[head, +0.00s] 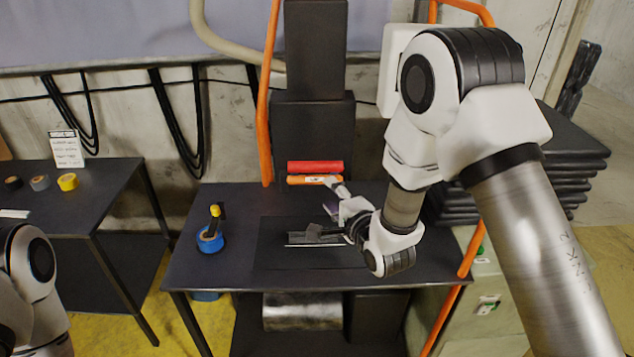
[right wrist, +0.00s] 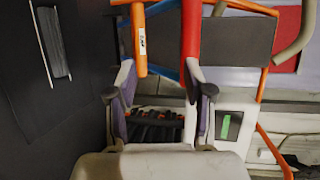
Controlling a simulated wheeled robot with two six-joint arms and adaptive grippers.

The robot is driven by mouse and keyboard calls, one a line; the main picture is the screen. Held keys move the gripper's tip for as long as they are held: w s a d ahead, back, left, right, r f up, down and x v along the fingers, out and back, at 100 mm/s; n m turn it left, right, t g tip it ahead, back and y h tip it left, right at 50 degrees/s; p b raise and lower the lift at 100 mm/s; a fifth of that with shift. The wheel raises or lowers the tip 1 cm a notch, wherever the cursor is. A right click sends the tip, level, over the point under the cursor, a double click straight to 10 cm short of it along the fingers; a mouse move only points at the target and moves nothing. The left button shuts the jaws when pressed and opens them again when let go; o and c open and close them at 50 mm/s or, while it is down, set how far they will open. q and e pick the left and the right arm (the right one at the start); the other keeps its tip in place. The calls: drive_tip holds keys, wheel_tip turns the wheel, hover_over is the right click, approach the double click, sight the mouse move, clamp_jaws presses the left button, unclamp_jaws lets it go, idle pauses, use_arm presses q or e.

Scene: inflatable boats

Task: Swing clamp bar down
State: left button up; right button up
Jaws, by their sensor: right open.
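Two horizontal bars lie at the front of a dark machine (head: 315,130) at the back of the table: a red bar (head: 315,167) above an orange bar (head: 302,180) with a white label. I cannot tell for sure which is the clamp bar. My right gripper (head: 334,198) is open just in front of and below the bars' right part. In the right wrist view, its purple-padded fingers (right wrist: 163,95) are spread, with the orange bar (right wrist: 138,42) and red bar (right wrist: 191,35) ends near them. No grip on either shows. My left gripper is out of view.
A dark tool (head: 316,235) lies on a black mat on the table (head: 190,265). Orange uprights (head: 267,90) flank the machine. A side table (head: 60,215) holds tape rolls. Dark stacked slabs (head: 575,160) stand at the right.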

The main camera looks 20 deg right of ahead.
sight(320, 169)
drive_tip(key=shift+t, duration=0.3)
drive_tip(key=w+r+p, duration=0.1)
drive_tip(key=w, duration=0.1)
drive_tip(key=w+r+p, duration=0.1)
drive_tip(key=w, duration=0.2)
drive_tip(key=w+a+r+p, duration=0.1)
drive_tip(key=w, duration=0.2)
drive_tip(key=shift+f, duration=0.1)
drive_tip(key=shift+s, duration=0.1)
clamp_jaws()
